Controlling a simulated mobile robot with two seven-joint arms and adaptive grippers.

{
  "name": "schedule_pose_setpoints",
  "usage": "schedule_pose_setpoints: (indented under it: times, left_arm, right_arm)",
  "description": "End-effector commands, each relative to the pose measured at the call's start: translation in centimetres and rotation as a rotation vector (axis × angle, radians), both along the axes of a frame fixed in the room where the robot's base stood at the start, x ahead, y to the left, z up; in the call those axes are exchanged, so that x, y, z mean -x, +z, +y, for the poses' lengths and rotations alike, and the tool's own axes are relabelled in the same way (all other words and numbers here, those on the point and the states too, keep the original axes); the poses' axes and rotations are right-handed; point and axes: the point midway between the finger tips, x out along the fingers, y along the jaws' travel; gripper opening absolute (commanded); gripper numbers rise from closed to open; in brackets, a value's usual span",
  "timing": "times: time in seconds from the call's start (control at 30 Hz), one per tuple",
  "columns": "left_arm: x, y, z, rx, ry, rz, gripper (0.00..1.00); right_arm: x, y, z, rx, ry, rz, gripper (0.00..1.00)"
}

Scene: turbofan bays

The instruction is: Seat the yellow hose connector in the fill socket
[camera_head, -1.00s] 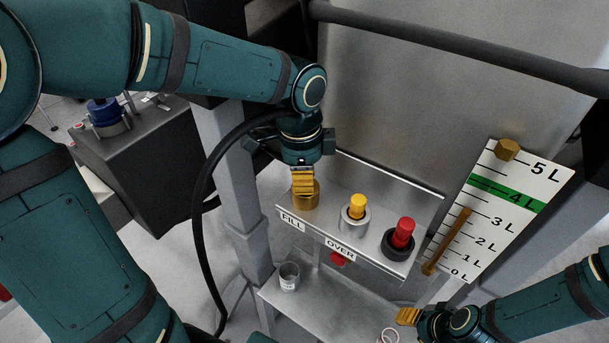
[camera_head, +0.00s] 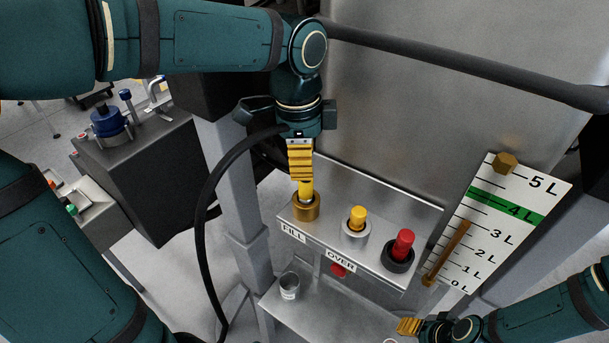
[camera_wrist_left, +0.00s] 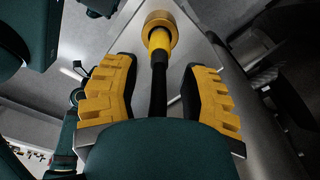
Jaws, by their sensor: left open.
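The yellow hose connector (camera_head: 307,188) stands upright in the brass socket (camera_head: 306,208) above the FILL label. It also shows in the left wrist view (camera_wrist_left: 159,40), with its lower end inside the brass ring (camera_wrist_left: 159,20). I cannot tell how deep it sits. Its black hose (camera_wrist_left: 159,90) runs back between my left fingers. My left gripper (camera_head: 301,176) is open just above the connector, with its yellow fingers apart on both sides of the hose and not touching it. My right gripper (camera_head: 410,326) is at the bottom right, its opening unclear.
On the same shelf stand a yellow plug (camera_head: 357,217) in a silver socket and a red plug (camera_head: 402,244) in a black socket. A level gauge (camera_head: 492,222) is at the right. The black hose loops down left. A small cup (camera_head: 289,286) stands on the lower shelf.

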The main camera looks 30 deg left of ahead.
Motion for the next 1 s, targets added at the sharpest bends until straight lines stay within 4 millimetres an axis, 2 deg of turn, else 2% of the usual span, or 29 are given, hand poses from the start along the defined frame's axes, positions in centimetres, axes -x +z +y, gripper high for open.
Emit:
schedule_pose_setpoints:
  times: [0.1,0.3,1.0]
  left_arm:
    - [0.0,2.2,0.1,0.001,0.000,-0.004,0.44]
    - [0.1,4.0,0.2,0.001,0.000,0.000,0.44]
    - [0.1,4.3,0.2,0.000,0.000,0.001,0.44]
  right_arm:
    - [0.0,0.2,0.0,0.000,0.000,0.000,0.47]
    - [0.0,0.4,0.0,0.000,0.001,0.001,0.47]
    - [0.0,0.4,0.0,0.000,0.001,0.001,0.47]
